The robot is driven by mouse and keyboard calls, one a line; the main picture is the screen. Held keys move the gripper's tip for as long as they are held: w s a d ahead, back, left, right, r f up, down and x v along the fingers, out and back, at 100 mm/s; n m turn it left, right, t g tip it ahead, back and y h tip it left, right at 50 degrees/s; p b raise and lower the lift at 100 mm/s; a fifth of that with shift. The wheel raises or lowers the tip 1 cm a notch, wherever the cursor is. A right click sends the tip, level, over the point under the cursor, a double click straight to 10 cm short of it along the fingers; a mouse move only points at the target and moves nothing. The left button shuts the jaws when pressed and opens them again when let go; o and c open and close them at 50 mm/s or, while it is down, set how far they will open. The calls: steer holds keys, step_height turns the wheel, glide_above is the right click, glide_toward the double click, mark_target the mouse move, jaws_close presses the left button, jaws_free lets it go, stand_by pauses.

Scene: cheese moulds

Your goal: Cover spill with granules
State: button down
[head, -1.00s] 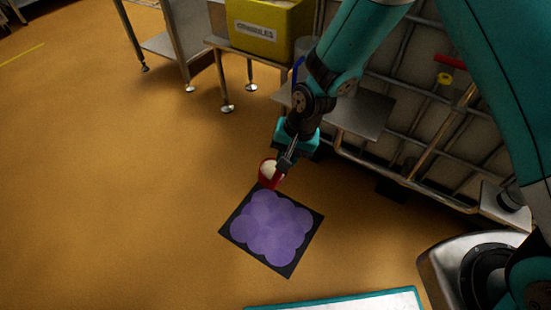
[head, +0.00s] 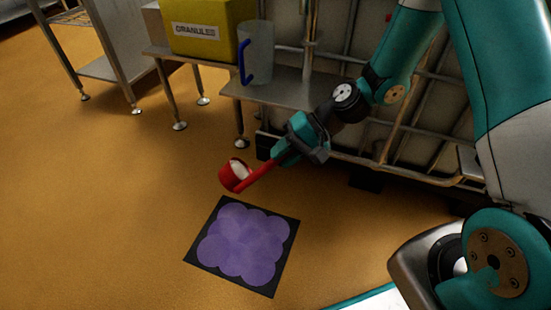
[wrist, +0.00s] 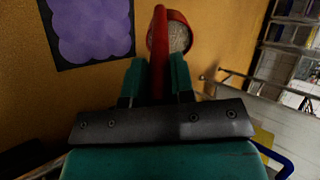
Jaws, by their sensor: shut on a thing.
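My gripper (head: 279,160) is shut on the handle of a red scoop (head: 229,177), which also shows between the fingers in the wrist view (wrist: 158,60). Pale granules (head: 239,170) lie in the scoop's bowl. The scoop is held above the floor, beyond the far edge of a dark square mat (head: 284,276). The purple spill (head: 243,243) lies on that mat as overlapping round lobes; I see no granules on it. In the wrist view the spill (wrist: 95,25) is to the left of the scoop. A yellow box labelled GRANULES (head: 203,45) stands on a metal table at the back.
A clear jug with a blue handle (head: 257,55) stands on a low metal shelf (head: 275,92) right of the box. A metal-barred cage (head: 400,150) stands behind my arm. The floor (head: 90,200) left of the mat is clear.

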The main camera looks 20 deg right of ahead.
steer(key=d+f+y+b, duration=0.4)
steer(key=f+y+b, duration=0.2)
steer(key=f+b, duration=0.2)
steer(key=shift+s+d+t+b, duration=0.15)
steer(key=shift+d+t+b, duration=0.15)
steer(key=shift+b, duration=0.2)
stand_by(1.4)
